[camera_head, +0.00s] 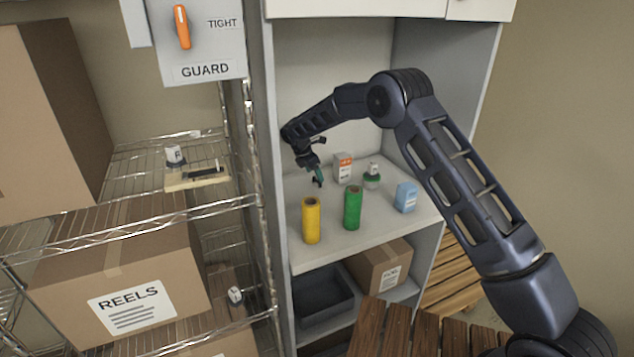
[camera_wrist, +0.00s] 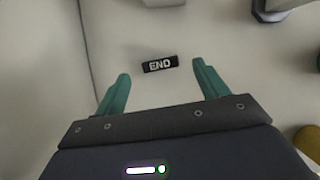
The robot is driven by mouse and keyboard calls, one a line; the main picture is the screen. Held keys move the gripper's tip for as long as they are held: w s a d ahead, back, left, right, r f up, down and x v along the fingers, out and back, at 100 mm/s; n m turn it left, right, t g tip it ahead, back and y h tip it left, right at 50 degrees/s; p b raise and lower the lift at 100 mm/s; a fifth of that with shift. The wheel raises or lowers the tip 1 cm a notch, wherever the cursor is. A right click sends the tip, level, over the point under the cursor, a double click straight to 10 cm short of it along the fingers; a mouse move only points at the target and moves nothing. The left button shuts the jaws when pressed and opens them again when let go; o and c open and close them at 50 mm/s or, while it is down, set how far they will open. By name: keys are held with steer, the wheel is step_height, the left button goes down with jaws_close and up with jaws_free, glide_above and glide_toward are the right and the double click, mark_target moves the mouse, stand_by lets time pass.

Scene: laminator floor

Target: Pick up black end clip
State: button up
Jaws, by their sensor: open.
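The black end clip (camera_wrist: 160,64) is a small dark block with white letters "END", lying on the pale shelf surface in the wrist view. My gripper (camera_wrist: 161,75) is open, with its two green fingers apart. In that view the clip appears between and slightly beyond the fingertips, not touching either. In the head view my gripper (camera_head: 317,180) is over the cabinet shelf (camera_head: 284,190), near its left side. I cannot make out the clip in the head view; the gripper may hide it.
The cabinet's left wall (camera_head: 268,150) is close to my gripper.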

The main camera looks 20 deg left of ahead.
mark_target(317, 181)
steer(key=x, duration=0.2)
steer(key=shift+w+d+f, duration=0.1)
steer(key=shift+w+f, duration=0.1)
steer(key=shift+f, duration=0.15)
steer(key=c, duration=1)
steer(key=shift+r, duration=0.1)
steer(key=shift+c, duration=0.2)
